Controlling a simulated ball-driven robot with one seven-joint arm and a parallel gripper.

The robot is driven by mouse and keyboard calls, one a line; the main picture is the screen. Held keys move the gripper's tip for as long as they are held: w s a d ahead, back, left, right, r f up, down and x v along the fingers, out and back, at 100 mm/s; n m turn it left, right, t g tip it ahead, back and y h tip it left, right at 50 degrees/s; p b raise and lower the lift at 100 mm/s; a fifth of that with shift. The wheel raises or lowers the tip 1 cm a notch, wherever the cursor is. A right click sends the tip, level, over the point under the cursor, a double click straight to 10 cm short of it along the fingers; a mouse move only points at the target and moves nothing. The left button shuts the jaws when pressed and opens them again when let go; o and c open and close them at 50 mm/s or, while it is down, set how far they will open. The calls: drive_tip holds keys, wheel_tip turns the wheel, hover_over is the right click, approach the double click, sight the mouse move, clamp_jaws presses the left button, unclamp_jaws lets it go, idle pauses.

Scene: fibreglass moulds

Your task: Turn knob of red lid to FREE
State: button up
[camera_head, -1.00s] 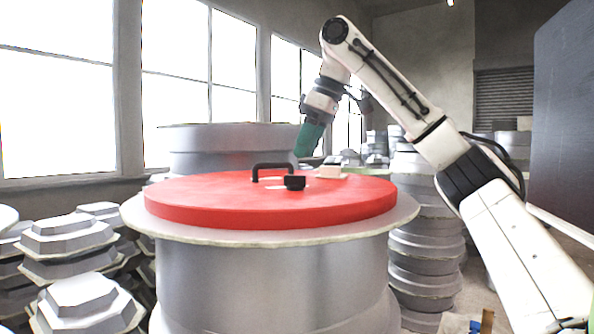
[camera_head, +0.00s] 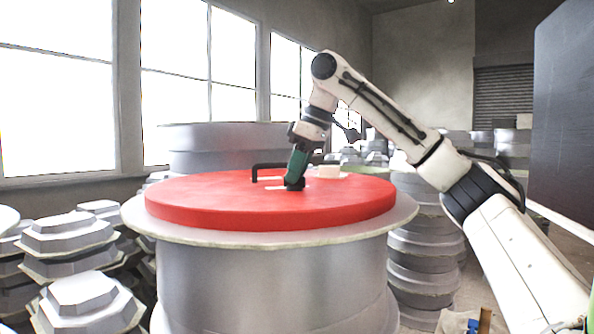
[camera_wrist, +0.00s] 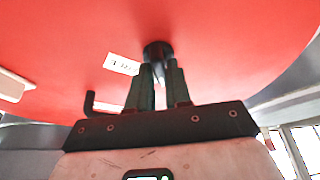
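The red lid (camera_head: 220,200) lies flat on top of a large grey round mould. Its small black knob (camera_wrist: 157,49) stands near a white label (camera_wrist: 122,64) with dark marks too small to read. My gripper (camera_head: 295,182) is down at the knob, pointing steeply downward and hiding most of it in the head view. In the wrist view my two dark green fingers (camera_wrist: 160,68) are apart, with their tips at the knob and a gap between them. I cannot tell whether they press on it. The knob's pointing direction is not clear.
A black handle (camera_head: 268,168) rises from the lid beside the knob. A pale block (camera_head: 327,170) sits farther back on the lid. Stacks of grey moulds (camera_head: 85,300) stand left and right (camera_head: 425,255). A dark panel (camera_head: 565,120) is at the far right.

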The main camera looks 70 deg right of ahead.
clamp_jaws()
drive_tip(key=m+h+b, duration=0.1)
drive_tip(key=m, duration=0.2)
drive_tip(key=shift+a, duration=0.15)
drive_tip(key=m+h, duration=0.2)
drive_tip(key=m, duration=0.2)
drive_tip(key=shift+m+g, duration=0.3)
drive_tip(key=shift+g, duration=0.1)
drive_tip(key=m, duration=0.2)
drive_tip(key=m+g+h+p, duration=0.1)
drive_tip(key=m, duration=0.2)
drive_tip(key=shift+w+a+g, duration=0.15)
drive_tip(key=shift+g, duration=0.15)
drive_tip(key=m, duration=0.2)
drive_tip(key=m+g, duration=0.1)
drive_tip(key=m, duration=0.1)
drive_tip(key=shift+w+m+g+h, duration=0.1)
drive_tip(key=shift+m+g+h, duration=0.2)
drive_tip(key=shift+h, duration=0.1)
drive_tip(key=shift+o, duration=2.3)
unclamp_jaws()
